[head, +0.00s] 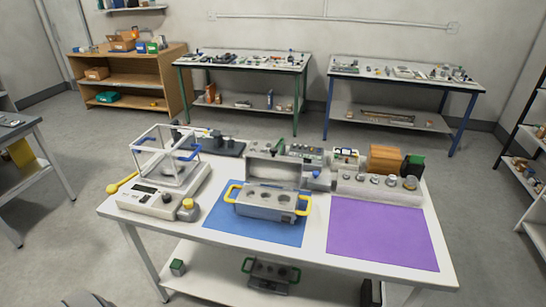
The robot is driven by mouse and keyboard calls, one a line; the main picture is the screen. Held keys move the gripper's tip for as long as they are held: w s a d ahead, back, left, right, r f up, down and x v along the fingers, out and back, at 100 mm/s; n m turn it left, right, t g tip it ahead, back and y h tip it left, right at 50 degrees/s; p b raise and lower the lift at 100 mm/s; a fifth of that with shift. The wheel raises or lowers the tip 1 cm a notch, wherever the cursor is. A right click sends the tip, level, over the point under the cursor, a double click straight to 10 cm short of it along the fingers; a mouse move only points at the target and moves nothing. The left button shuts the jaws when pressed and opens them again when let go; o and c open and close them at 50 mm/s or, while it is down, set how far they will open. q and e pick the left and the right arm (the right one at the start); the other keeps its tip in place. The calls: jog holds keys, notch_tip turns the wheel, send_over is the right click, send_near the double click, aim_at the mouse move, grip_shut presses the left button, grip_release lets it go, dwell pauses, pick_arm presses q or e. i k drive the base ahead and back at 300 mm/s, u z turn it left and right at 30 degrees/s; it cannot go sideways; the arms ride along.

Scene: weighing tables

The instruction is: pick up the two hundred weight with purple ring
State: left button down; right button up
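Several small metal weights stand in a row on a pale block (380,193) at the right rear of the front table. One is a silver weight (409,183) at the right end of the row, and another weight (375,180) is further left. At this size I cannot make out a purple ring or any number on them. A metal weight with a yellow band (187,211) stands by the front right corner of the balance (152,203). Neither of my grippers can be made out in the head view.
The front table (316,240) carries a purple mat (382,234), bare on top, and a blue mat (255,229) with a yellow-handled metal holder (265,206). A wooden box (385,158) stands behind the weights. Two more tables and a wooden shelf (130,79) are farther back.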

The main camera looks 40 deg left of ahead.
aim_at(374, 180)
jog(key=z, duration=1.4)
jog(key=i, duration=3.55)
jog(key=u, duration=2.4)
jog(key=i, duration=2.25)
jog(key=u, duration=0.5)
